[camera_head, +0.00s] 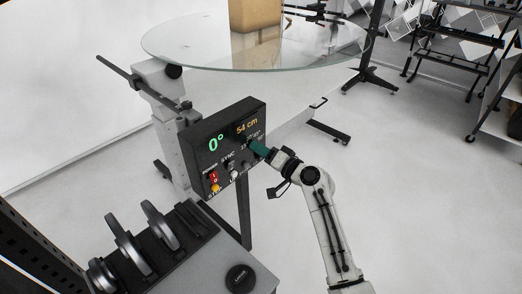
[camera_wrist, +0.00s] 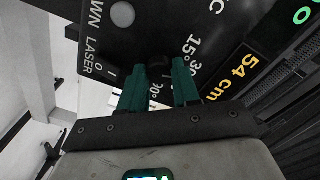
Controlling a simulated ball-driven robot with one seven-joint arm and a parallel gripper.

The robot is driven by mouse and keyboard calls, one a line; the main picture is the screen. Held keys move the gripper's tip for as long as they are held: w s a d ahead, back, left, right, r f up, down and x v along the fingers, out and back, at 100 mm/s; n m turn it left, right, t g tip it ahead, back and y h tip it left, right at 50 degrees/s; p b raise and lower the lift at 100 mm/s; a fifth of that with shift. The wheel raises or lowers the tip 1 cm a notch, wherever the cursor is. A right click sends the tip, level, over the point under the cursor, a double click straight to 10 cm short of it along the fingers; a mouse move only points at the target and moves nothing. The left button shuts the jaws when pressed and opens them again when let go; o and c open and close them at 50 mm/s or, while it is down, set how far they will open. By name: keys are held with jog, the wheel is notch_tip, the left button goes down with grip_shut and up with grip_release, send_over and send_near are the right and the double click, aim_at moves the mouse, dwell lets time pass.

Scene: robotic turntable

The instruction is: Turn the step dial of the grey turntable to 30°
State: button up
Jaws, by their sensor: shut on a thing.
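The black control panel (camera_head: 215,165) stands in front of the glass turntable (camera_head: 190,52). Its green readout shows 0° and its orange one 54 cm. My gripper (camera_head: 258,148) reaches the panel's right side from the right and covers the step dial in the head view. In the wrist view my two green fingers (camera_wrist: 160,76) stand either side of the dark step dial (camera_wrist: 159,68) and are shut on it. Marks 15° and 30° show to its upper right, and 90° shows between the fingers. The dial's pointer is too dark to read.
A cardboard box (camera_head: 255,15) stands on the glass. White and yellow controls sit low on the panel; a LASER label shows in the wrist view.

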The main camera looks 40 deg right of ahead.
jog(key=o, duration=1.1)
jog(key=shift+c, duration=0.2)
jog(key=s, duration=1.1)
jog(key=shift+d, duration=0.1)
